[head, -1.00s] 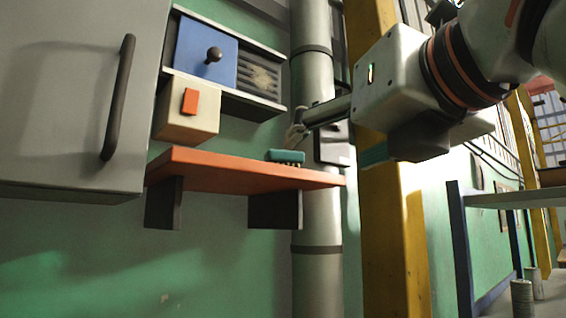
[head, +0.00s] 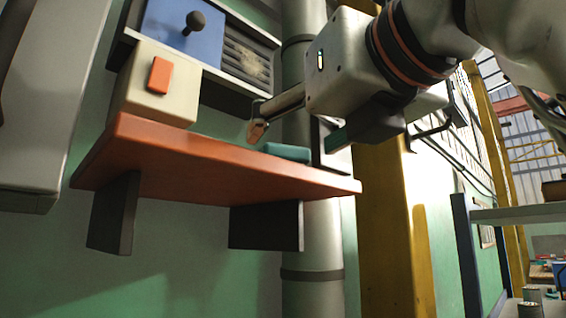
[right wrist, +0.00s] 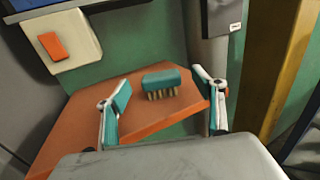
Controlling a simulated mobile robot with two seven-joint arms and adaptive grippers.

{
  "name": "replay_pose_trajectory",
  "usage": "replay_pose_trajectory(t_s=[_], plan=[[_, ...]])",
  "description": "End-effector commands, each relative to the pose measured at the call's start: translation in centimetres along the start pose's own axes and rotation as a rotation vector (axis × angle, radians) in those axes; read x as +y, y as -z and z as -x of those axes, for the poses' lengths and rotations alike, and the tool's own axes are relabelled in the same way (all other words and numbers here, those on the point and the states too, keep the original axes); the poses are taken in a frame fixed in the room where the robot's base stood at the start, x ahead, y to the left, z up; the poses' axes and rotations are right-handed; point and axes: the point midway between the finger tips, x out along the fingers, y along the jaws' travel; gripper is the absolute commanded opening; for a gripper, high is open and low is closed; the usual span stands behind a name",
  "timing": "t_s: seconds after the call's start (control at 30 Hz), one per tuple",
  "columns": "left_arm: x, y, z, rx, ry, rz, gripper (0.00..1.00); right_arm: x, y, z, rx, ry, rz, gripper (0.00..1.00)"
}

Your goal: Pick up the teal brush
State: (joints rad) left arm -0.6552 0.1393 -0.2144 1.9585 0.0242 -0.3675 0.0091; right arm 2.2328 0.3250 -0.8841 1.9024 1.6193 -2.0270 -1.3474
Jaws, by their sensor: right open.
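The teal brush (head: 288,151) lies on the orange shelf (head: 215,166) near its right end. In the right wrist view the brush (right wrist: 162,79) shows its teal back and pale bristles, between and beyond the two fingers. My right gripper (right wrist: 165,100) is open and empty, with the brush framed by its teal finger pads. In the head view the right gripper (head: 258,132) is above the shelf, just left of the brush, with parts of it hidden by its own body. My left gripper is not in view.
A cream box with an orange switch (head: 158,75) stands at the shelf's left. A blue panel with a black knob (head: 190,30) is above it. A grey pipe (head: 311,245) and a yellow post (head: 385,220) rise at the right.

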Motion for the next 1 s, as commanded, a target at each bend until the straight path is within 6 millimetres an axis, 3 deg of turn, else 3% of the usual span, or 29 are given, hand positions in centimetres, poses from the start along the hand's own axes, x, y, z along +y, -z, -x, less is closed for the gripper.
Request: replay_pose_trajectory(t_s=[0.3,0.6,0.77,1.0], plan=[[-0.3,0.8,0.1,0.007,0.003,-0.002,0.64,0.1,0.2,-4.2,0.003,-0.001,-0.002,0.68],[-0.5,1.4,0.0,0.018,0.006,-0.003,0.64,0.0,0.2,-4.7,0.0,0.001,-0.001,0.68],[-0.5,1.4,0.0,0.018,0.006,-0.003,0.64,0.0,0.2,-4.7,0.0,0.001,-0.001,0.29],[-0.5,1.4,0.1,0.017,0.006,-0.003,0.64,0.0,0.2,-4.7,0.0,0.001,-0.001,0.26]])
